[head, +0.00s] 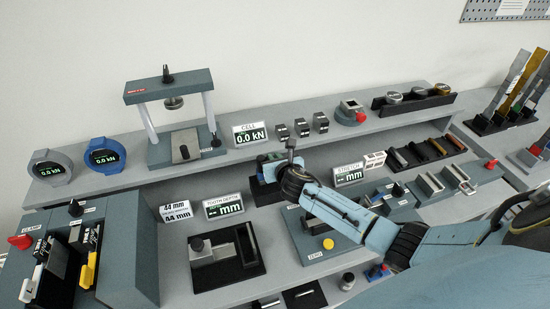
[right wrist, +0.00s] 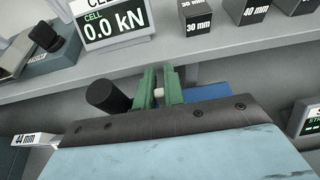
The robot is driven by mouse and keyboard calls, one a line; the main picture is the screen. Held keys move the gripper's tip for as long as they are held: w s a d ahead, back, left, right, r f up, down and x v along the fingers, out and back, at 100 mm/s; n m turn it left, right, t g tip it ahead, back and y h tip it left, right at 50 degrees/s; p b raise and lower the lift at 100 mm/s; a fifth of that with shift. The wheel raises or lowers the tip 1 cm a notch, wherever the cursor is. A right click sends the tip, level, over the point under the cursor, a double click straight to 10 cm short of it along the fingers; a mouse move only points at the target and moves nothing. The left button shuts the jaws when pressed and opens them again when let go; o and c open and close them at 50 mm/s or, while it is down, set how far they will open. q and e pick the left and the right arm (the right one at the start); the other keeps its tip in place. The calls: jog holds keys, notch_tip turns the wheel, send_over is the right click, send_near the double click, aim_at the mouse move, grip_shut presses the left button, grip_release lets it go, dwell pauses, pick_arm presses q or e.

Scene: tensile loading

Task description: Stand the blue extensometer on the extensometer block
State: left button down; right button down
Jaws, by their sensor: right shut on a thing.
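My right gripper (head: 290,158) is over the middle of the bench, at the front edge of the raised shelf. In the right wrist view its green fingers (right wrist: 158,90) are closed on a small pale piece (right wrist: 159,92). A flat blue part (right wrist: 207,93) shows just right of the fingers, and a black cylinder (right wrist: 108,96) just left. In the head view a blue piece (head: 268,160), seemingly the blue extensometer, is at the gripper, above a dark block (head: 262,188), probably the extensometer block. The gripper partly hides both, and I cannot tell whether they touch. My left gripper is not in view.
The raised shelf behind holds the CELL display (head: 250,134), several size blocks and a press frame (head: 170,90). The STRETCH display (head: 349,175) stands close on the right, the TOOTH DEPTH display (head: 224,206) on the left.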

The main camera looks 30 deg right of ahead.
jog(key=shift+f+b, duration=0.6)
jog(key=shift+f, duration=0.15)
dwell(0.7)
jog(key=c, duration=1.4)
grip_release()
jog(key=shift+f, duration=0.1)
